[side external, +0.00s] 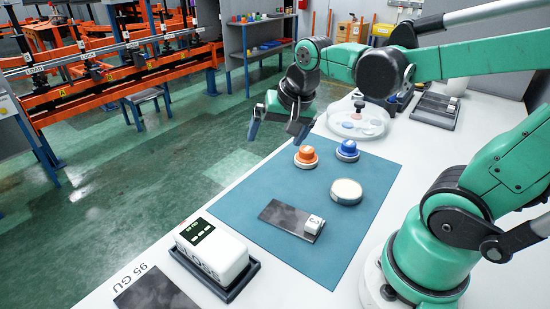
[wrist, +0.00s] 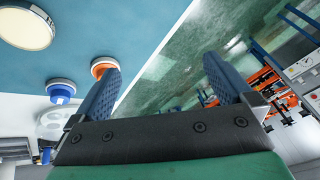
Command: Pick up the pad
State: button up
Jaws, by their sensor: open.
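I cannot tell for certain which item is the pad. A round cream disc with a metal rim (side external: 346,191) lies on the blue mat (side external: 365,240); it shows at top left in the wrist view (wrist: 27,22). An orange-topped round piece (side external: 306,157) and a blue-topped one (side external: 347,150) stand behind it on the mat. A clear round dish (side external: 375,133) beyond them holds several small flat discs. My gripper (side external: 276,128) is open and empty, raised near the bench's left edge. In the wrist view its fingers (wrist: 163,68) point across the bench edge, the left one overlapping the orange piece.
A dark plate with a small white block (side external: 289,219) lies on the mat. A white device (side external: 212,247) sits in a black tray at the front. A dark holder (side external: 436,110) stands at the back right. Green floor (side external: 200,150) lies beyond the bench's left edge.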

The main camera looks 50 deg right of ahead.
aim_at(307, 149)
jog(key=d+f+m+g, duration=0.1)
jog(key=d+f+m, duration=0.1)
jog(key=d+m, duration=0.3)
jog(key=w+d+f+m+g, duration=0.1)
jog(key=d+f+m+g, duration=0.1)
jog(key=m, duration=0.6)
jog(key=d+f+m+g+y, duration=0.1)
jog(key=d+f+m, duration=0.2)
jog(key=d+m, duration=0.3)
jog(key=shift+w+d+f+m+g, duration=0.15)
jog(key=shift+w+d+g, duration=0.05)
jog(key=shift+d, duration=0.25)
jog(key=shift+w+d+f+m+g, duration=0.1)
jog(key=shift+w+d+m+g, duration=0.1)
jog(key=shift+d, duration=0.2)
jog(key=shift+d+f+m, duration=0.15)
jog(key=shift+f+m, duration=0.1)
jog(key=shift+f, duration=2.65)
jog(key=c, duration=1.1)
jog(key=shift+r, duration=0.1)
jog(key=shift+c, duration=0.2)
notch_tip(307, 149, up, 20)
